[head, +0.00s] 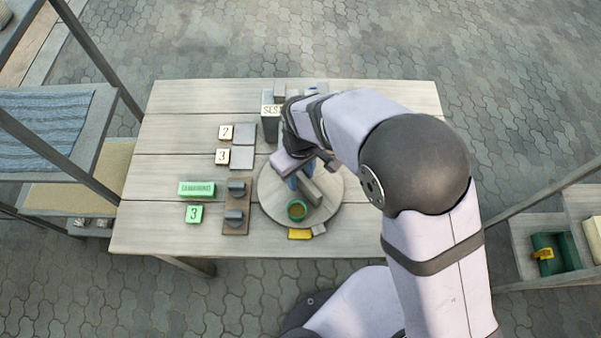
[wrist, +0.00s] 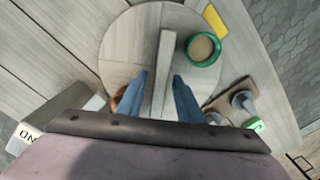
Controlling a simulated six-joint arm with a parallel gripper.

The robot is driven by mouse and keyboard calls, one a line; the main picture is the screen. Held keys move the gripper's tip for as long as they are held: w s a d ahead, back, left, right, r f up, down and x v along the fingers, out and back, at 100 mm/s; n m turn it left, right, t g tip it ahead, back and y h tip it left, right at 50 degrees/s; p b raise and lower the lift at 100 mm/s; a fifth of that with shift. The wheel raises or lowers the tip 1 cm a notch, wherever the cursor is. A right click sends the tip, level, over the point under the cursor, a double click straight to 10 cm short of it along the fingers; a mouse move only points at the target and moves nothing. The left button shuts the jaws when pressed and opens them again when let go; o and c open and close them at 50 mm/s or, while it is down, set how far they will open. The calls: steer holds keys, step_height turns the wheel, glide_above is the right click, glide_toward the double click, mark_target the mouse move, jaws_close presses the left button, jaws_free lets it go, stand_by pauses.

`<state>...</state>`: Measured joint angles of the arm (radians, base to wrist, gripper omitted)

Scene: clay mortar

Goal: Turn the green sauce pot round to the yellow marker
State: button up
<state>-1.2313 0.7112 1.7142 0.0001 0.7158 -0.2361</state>
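The green sauce pot (head: 297,210) stands near the front rim of a round grey turntable (head: 330,207), with brownish sauce inside. It also shows in the wrist view (wrist: 190,58). The yellow marker (head: 299,234) lies on the table just outside the rim, close to the pot; the wrist view shows it (wrist: 215,22) a little to one side of the pot. A raised grey bar (wrist: 164,62) crosses the turntable. My gripper (wrist: 161,78) is open, its blue fingers on either side of the bar, with a gap visible on the left. An orange-brown pot (wrist: 120,96) is partly hidden behind one finger.
Left of the turntable is a board with two dark knobs (head: 236,190). Green tiles (head: 197,189) and pale numbered tiles (head: 225,132) lie further left. A grey box (head: 270,128) stands behind the turntable. My arm hides the table's right part.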

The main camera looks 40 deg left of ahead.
mark_target(301, 174)
jaws_close()
steer(key=shift+n, duration=0.6)
jaws_free()
steer(key=shift+r, duration=0.1)
steer(key=shift+r+b, duration=0.65)
steer(key=shift+r, duration=2.95)
